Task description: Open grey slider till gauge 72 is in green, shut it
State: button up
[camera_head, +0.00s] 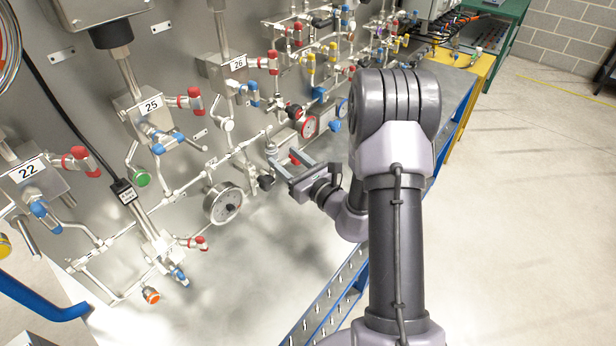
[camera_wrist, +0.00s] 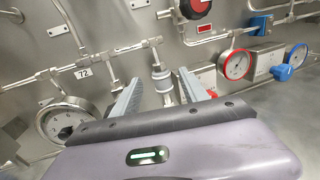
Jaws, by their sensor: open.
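Gauge 72 (camera_wrist: 64,118), a round dial with a pale face, sits at the left of the wrist view below the tag 72 (camera_wrist: 83,73). What looks like the same gauge (camera_head: 222,203) shows in the head view; its needle and green zone are too small to read. My gripper (camera_wrist: 158,84) is open, its two grey fingers pointing at the panel. A silver-grey fitting with a collar (camera_wrist: 161,78) shows between the fingers; I cannot tell whether it is the grey slider or how far it stands off. My gripper (camera_head: 289,164) is right of the gauge in the head view.
A red-rimmed gauge (camera_wrist: 236,64) and a blue-rimmed gauge (camera_wrist: 297,56) are to the right of my fingers. Pipes and red and blue valves crowd the panel. The floor at right (camera_head: 530,220) is clear.

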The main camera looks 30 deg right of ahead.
jog(key=s+d, duration=0.2)
jog(key=s, duration=0.9)
jog(key=shift+s+b, duration=0.3)
jog(key=shift+b, duration=0.05)
jog(key=shift+a, duration=0.15)
